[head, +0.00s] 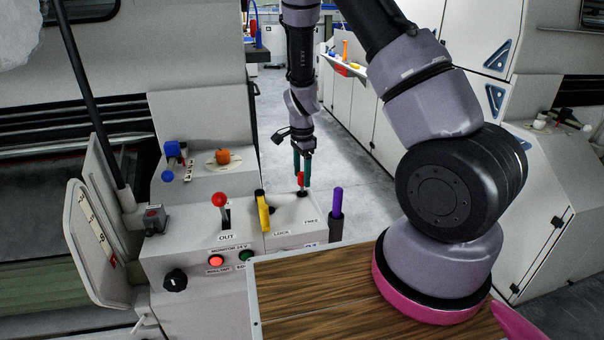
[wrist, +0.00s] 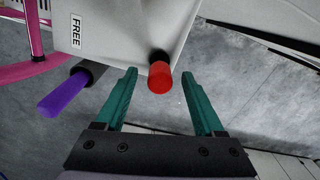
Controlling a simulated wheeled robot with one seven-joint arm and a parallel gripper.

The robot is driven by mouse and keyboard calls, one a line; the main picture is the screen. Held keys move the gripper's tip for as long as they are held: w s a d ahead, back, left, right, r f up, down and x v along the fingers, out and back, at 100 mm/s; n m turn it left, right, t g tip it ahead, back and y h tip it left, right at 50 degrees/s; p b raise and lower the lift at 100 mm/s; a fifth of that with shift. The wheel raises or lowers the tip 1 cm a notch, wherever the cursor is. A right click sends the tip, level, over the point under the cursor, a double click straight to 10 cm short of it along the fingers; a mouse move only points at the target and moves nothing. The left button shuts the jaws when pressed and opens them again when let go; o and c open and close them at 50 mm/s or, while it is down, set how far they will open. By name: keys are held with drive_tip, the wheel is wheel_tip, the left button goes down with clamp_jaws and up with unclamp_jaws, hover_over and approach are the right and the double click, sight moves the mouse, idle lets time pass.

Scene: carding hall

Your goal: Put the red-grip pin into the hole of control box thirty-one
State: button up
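The red-grip pin (head: 301,179) stands upright in a black collar on top of a pale control box (head: 288,222), near the FREE label. In the wrist view its red grip (wrist: 160,78) shows end-on beside the box's edge. My gripper (head: 302,172) is above the box with its teal fingers pointing down. In the wrist view my gripper (wrist: 160,73) is open, with one finger on each side of the red grip and gaps to both. I cannot read the number thirty-one on any box, and I cannot make out an empty hole.
A yellow handle (head: 263,212) is left of the pin by the LOCK label. A purple handle (head: 337,202) stands at the box's right edge. A red-knobbed lever (head: 219,200) rises by the OUT label. A wooden top (head: 335,305) lies in front. Floor (head: 358,185) is clear to the right.

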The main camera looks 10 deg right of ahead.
wheel_tip(320, 180, up, 11)
idle(0.5)
drive_tip(key=shift+f, duration=0.1)
drive_tip(key=s+d+r+n+t+y, duration=0.1)
drive_tip(key=s+d+r+n+t, duration=0.2)
drive_tip(key=r, duration=0.7)
drive_tip(key=s+r+n+y, duration=0.2)
drive_tip(key=s+r, duration=0.4)
drive_tip(key=r, duration=0.4)
drive_tip(key=s+d+r+n+t, duration=0.1)
drive_tip(key=s+r+n+t, duration=0.1)
drive_tip(key=s, duration=0.4)
drive_tip(key=s+d+r+n+t+h, duration=0.1)
drive_tip(key=s+d+r+n+t, duration=0.1)
drive_tip(key=s+r+n, duration=0.2)
drive_tip(key=s+r, duration=0.3)
drive_tip(key=shift+s, duration=0.2)
